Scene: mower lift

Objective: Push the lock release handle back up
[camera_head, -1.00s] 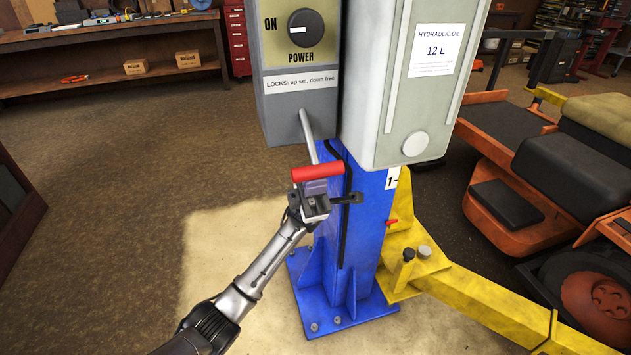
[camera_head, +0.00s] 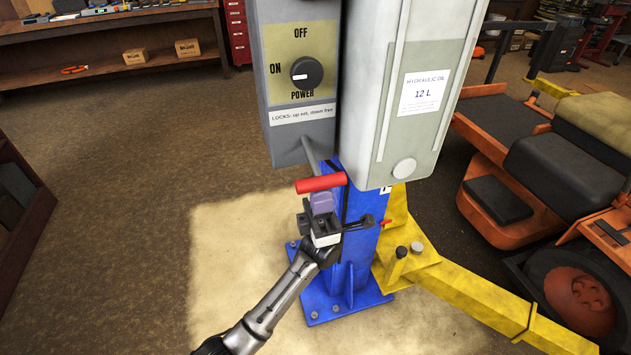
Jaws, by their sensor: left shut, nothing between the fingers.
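The lock release handle is a grey rod with a red crossbar grip (camera_head: 320,183). It hangs below the grey control box (camera_head: 297,75), in front of the blue lift post (camera_head: 360,205). A label on the box reads "LOCKS: up set, down free". My left gripper (camera_head: 322,203) is shut, with nothing between its fingers. It is just below the red grip, its fingers pointing up at it. I cannot tell whether they touch it. My right gripper is not in view.
The grey hydraulic oil tank (camera_head: 412,85) stands right of the control box. A yellow lift arm (camera_head: 470,285) reaches out to the lower right. An orange mower (camera_head: 540,165) stands at the right. The floor at the left is clear.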

